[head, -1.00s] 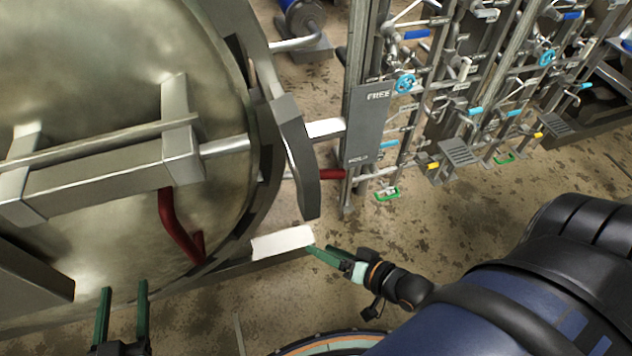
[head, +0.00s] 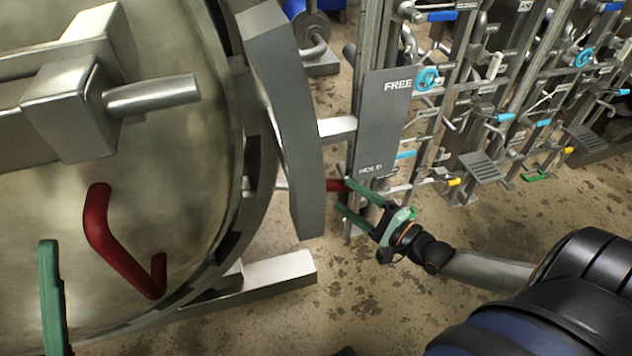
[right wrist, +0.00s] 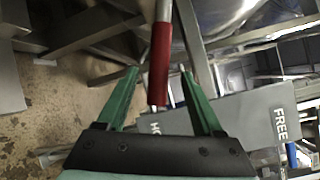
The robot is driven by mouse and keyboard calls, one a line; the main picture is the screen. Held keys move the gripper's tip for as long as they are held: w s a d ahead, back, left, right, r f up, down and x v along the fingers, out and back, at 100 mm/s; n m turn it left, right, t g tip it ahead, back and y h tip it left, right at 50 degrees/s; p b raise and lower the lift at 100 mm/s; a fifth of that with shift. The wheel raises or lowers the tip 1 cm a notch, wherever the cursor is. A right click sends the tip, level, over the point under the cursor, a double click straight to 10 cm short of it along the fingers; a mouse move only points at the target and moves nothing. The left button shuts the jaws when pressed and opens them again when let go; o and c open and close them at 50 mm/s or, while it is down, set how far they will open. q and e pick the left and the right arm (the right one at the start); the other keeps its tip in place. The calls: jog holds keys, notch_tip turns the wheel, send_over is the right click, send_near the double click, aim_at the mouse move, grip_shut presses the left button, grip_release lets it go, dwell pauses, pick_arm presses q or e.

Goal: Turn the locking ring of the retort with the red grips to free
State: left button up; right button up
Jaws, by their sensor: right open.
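The retort's big round door (head: 190,165) fills the left of the head view, with the locking ring (head: 282,120) at its right edge. A red grip (head: 336,185) sticks out from the ring side, by the lower end of the grey FREE/HOLD plate (head: 385,115). My right gripper (head: 343,194) is open at this grip. In the right wrist view the red grip (right wrist: 160,65) lies between the open green fingers, with gaps at both sides. Another red bar (head: 120,245) is on the door face. One finger of my left gripper (head: 50,295) shows at lower left.
A pale metal beam (head: 265,279) lies low at the door's bottom right. A pipe rack (head: 480,110) with blue handwheels and coloured handles stands behind the plate at right. Bare stained floor (head: 390,300) lies below my right gripper.

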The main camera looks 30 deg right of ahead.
aim_at(320, 179)
jog(key=b+x, duration=0.2)
jog(key=x, duration=0.7)
jog(key=shift+s, duration=0.1)
grip_shut()
dwell(0.4)
dwell(0.8)
